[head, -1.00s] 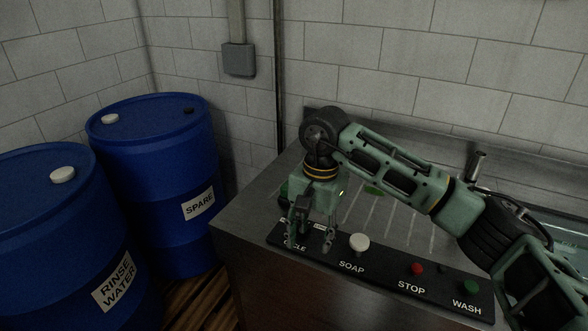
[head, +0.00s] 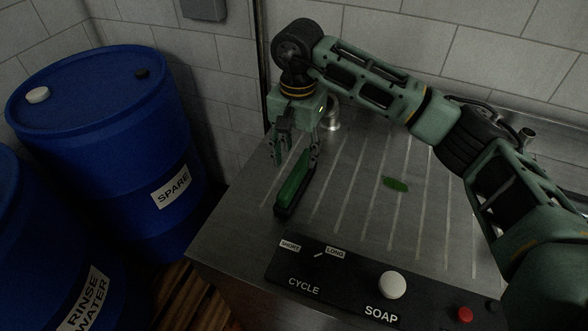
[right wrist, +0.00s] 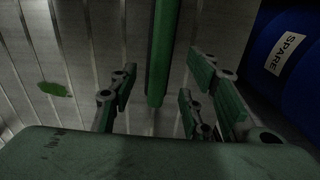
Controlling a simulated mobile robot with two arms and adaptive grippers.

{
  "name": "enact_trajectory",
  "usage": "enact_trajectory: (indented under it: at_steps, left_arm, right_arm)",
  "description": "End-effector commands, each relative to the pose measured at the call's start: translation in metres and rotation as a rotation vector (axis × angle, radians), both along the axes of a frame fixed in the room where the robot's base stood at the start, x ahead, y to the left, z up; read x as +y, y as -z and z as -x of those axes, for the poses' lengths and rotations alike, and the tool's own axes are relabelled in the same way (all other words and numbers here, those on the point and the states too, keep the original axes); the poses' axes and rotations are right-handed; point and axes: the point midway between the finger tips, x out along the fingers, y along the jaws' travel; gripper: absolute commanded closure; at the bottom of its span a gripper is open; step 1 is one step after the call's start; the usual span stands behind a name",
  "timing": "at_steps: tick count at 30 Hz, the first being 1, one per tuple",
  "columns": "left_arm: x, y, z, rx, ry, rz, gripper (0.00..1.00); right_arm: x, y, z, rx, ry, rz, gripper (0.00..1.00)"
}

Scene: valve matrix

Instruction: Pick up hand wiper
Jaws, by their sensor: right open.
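The hand wiper (head: 293,190), a long green bar with a black edge, lies on the metal drainboard behind the control panel. In the right wrist view the wiper (right wrist: 164,45) runs down between my fingers, its near end visible. My right gripper (head: 297,153) is open over the wiper's far end, pointing down. In the right wrist view the open fingers (right wrist: 163,94) stand on both sides of the wiper with gaps. Whether the fingertips touch the board cannot be told. My left gripper is not in view.
The grooved metal drainboard (head: 348,205) has a flat green patch (head: 396,184) to the right of the wiper. The control panel (head: 345,283) with a white soap knob (head: 392,285) lies in front. A blue spare barrel (head: 110,120) stands left; a tiled wall is behind.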

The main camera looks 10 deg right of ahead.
Motion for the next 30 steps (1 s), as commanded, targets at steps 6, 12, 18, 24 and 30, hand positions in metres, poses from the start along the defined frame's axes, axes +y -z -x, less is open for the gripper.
enact_trajectory:
  at_steps: [6, 12, 18, 24, 30]
  left_arm:
    - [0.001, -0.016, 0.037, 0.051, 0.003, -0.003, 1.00]
    - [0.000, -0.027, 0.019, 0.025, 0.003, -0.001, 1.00]
    - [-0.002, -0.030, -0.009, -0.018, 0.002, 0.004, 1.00]
    - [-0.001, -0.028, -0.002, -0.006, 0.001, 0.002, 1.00]
    - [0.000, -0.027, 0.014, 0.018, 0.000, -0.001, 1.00]
  right_arm:
    - [0.001, 0.024, 0.002, 0.006, 0.000, 0.001, 0.56]
    - [0.002, 0.054, 0.002, 0.004, 0.000, 0.000, 0.56]
    - [0.001, 0.062, 0.001, 0.000, 0.000, 0.000, 0.56]
    - [0.001, 0.062, 0.001, 0.000, 0.000, 0.000, 0.64]
    - [0.001, 0.062, 0.001, 0.000, 0.000, 0.000, 0.82]
